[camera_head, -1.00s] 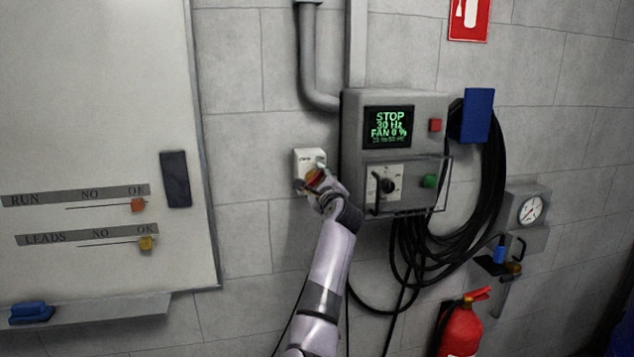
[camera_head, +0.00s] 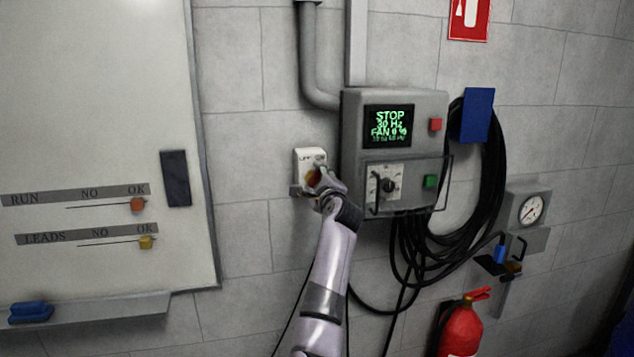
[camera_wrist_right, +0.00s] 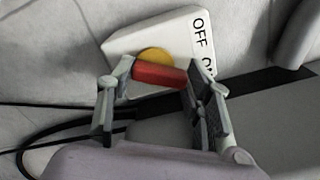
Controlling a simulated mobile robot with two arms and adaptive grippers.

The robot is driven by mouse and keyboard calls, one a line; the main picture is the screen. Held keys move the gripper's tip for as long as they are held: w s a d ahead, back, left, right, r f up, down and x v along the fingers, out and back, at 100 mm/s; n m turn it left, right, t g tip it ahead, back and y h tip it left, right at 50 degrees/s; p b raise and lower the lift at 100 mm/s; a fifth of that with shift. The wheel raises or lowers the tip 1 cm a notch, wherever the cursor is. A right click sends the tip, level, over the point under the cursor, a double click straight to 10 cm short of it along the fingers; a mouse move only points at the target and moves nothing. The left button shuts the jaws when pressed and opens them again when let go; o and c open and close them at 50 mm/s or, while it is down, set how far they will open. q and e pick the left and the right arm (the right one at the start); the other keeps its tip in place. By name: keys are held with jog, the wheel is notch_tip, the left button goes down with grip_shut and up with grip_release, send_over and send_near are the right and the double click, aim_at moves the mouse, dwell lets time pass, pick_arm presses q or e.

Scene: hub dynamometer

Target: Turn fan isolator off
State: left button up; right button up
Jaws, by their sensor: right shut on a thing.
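The fan isolator (camera_head: 308,157) is a small white box on the block wall, left of the grey control box. In the right wrist view the isolator (camera_wrist_right: 160,32) carries OFF lettering and part of a second label, with a yellow disc and a red handle (camera_wrist_right: 158,76). My right gripper (camera_head: 314,182) is at the lower part of the isolator. In the wrist view its fingers (camera_wrist_right: 150,80) are on both sides of the red handle, shut on it. In the head view the gripper hides much of the handle. My left gripper is not in view.
The grey control box (camera_head: 349,130) with a green display reading STOP stands close to the right of the isolator. Black cables (camera_head: 497,165) hang beyond it. A whiteboard (camera_head: 90,100) is at the left. A fire extinguisher (camera_head: 461,330) is at lower right.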

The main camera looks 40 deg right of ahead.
jog(key=n, duration=0.3)
jog(key=shift+a+f+n, duration=0.1)
jog(key=shift+n, duration=0.3)
jog(key=n+b, duration=0.1)
jog(key=n, duration=0.2)
jog(key=shift+w+n, duration=0.1)
jog(key=shift+n, duration=0.2)
jog(key=n, duration=0.4)
jog(key=shift+w+a+b, duration=0.1)
jog(key=shift+a+b, duration=0.05)
jog(key=shift+b, duration=0.25)
jog(key=shift+f+n, duration=0.1)
jog(key=shift+n, duration=1.8)
jog(key=shift+a, duration=0.1)
jog(key=o, duration=1.1)
jog(key=shift+o, duration=0.2)
jog(key=v, duration=1.2)
